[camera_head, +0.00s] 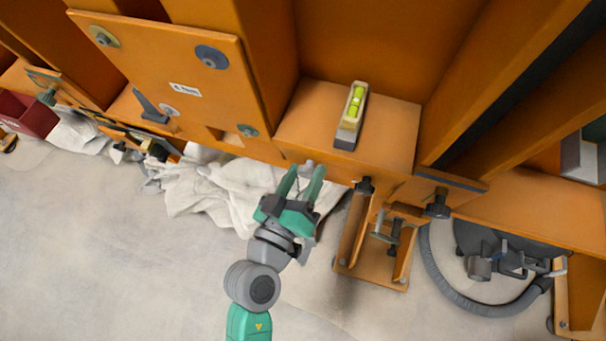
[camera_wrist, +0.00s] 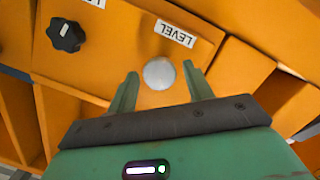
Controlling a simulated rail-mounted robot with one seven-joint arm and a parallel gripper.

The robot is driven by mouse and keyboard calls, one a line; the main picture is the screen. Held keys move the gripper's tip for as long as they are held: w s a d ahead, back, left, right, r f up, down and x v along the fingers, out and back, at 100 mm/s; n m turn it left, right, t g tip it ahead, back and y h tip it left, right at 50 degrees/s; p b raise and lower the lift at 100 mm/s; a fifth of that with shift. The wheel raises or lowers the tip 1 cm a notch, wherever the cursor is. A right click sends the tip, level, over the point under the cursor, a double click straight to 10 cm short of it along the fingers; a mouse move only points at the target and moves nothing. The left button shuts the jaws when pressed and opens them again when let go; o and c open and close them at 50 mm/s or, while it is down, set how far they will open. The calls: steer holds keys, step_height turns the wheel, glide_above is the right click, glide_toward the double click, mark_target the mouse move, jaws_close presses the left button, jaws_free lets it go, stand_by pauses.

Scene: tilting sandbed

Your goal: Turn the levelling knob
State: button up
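A round pale grey knob (camera_wrist: 159,73) is on the orange panel, beside a white label reading "LEVEL" (camera_wrist: 175,33). It also shows in the head view (camera_head: 308,165) at the front edge of the orange frame. My gripper (camera_head: 304,174) is open, and its two green fingers point at the grey knob. In the wrist view the knob lies between the fingertips, with a gap visible on each side. I cannot tell whether the tips reach past its face. A black lobed knob (camera_wrist: 67,36) is to the left in the wrist view.
A spirit level (camera_head: 351,115) with a yellow-green vial rests on the orange ledge above my gripper. White cloth (camera_head: 215,190) lies on the floor behind the gripper. Dark knobs (camera_head: 437,205) and an orange bracket (camera_head: 370,255) are to the right, then a grey hose (camera_head: 455,295).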

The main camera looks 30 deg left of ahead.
steer(key=s, duration=0.7)
steer(key=shift+s+d+f, duration=0.15)
steer(key=shift+s+d, duration=0.05)
steer(key=shift+s, duration=0.2)
